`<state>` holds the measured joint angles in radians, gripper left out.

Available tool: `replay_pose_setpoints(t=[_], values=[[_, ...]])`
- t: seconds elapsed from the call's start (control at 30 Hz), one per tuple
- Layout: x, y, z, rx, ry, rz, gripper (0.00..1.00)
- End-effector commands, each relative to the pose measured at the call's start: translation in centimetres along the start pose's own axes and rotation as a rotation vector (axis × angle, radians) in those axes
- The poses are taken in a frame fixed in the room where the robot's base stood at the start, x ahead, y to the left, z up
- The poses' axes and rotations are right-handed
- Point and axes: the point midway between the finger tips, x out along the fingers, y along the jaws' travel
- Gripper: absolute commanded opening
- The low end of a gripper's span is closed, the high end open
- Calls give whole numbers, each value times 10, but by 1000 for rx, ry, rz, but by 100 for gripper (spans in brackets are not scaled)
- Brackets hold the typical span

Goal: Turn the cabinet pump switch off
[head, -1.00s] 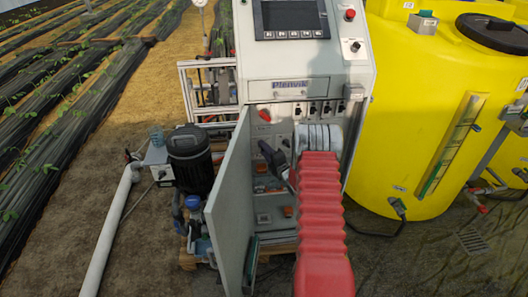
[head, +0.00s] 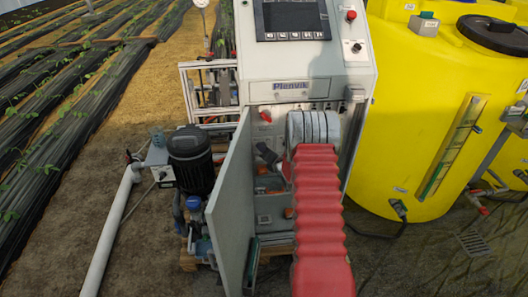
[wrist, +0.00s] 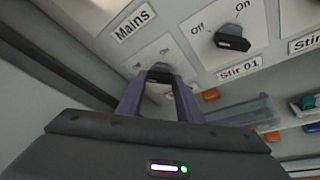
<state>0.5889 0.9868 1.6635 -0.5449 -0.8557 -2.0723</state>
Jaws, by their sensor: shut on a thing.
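In the wrist view my gripper (wrist: 161,80) is shut on a black knob (wrist: 159,68), one purple finger on either side of it. The knob sits on a light plate below the "Mains" label (wrist: 133,20). Its own label and setting cannot be read, so I cannot tell from it whether this is the pump switch. To its upper right is another black knob (wrist: 232,39), marked Off and On, with "Stir 01" below it. In the head view my red-sleeved arm reaches into the open cabinet (head: 262,113) and hides most of my gripper and the knob.
The cabinet door (head: 230,215) stands open left of my arm. A dark pump motor (head: 190,160) is beyond it. A yellow tank (head: 425,110) stands close on the right. Orange and green parts (wrist: 305,102) line the cabinet's inside.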

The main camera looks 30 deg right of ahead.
Motion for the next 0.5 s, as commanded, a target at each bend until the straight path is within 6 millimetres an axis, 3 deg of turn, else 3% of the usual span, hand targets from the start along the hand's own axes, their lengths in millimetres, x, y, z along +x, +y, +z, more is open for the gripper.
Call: replay_pose_setpoints(t=[0.03,0.33,0.37,0.5], values=[[0,0,-7,-5,13,-2,10],[0,0,-7,-5,12,-2,10],[0,0,-7,-5,12,-2,34],[0,0,-5,-4,8,-2,44]])
